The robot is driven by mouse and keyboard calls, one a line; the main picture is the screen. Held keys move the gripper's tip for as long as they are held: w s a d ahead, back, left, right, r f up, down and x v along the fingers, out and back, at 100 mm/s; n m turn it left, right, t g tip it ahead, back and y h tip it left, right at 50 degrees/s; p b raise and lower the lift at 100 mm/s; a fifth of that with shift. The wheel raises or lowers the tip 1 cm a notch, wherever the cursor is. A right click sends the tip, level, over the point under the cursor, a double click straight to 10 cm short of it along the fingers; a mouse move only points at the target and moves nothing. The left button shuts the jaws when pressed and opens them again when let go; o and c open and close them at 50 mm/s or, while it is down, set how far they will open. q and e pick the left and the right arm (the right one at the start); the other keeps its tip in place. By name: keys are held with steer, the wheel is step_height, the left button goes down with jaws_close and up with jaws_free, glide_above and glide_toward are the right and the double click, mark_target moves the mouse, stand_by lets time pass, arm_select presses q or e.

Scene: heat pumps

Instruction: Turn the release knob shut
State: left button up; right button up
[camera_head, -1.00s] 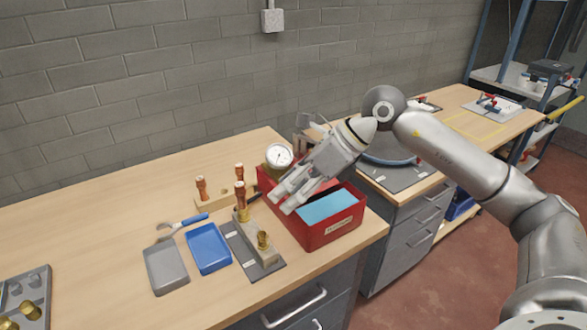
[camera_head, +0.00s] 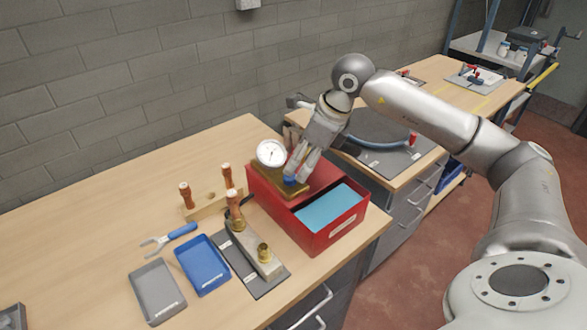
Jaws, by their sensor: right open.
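A blue knob (camera_head: 290,181), which looks like the release knob, sits on a brass block (camera_head: 293,191) on the red box, beside a round white-faced gauge (camera_head: 271,153). My right gripper (camera_head: 297,174) points down at the knob with open fingers. Its fingertips are at or just above the knob and partly hide it. I cannot tell whether they touch it. The knob's turn position is too small to read. My left gripper is not in view.
The red box (camera_head: 318,241) has an open compartment with a light-blue inside. Left of it are a grey plate with a brass fitting (camera_head: 264,252), copper-topped parts in a wooden rack (camera_head: 203,210), blue-handled pliers (camera_head: 170,239), a blue tray (camera_head: 203,265) and a grey tray (camera_head: 157,292).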

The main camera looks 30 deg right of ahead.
mark_target(292, 177)
steer(key=x, duration=0.3)
steer(key=shift+w+p, duration=0.1)
steer(key=shift+p, duration=0.2)
steer(key=shift+x, duration=1)
steer(key=c, duration=1)
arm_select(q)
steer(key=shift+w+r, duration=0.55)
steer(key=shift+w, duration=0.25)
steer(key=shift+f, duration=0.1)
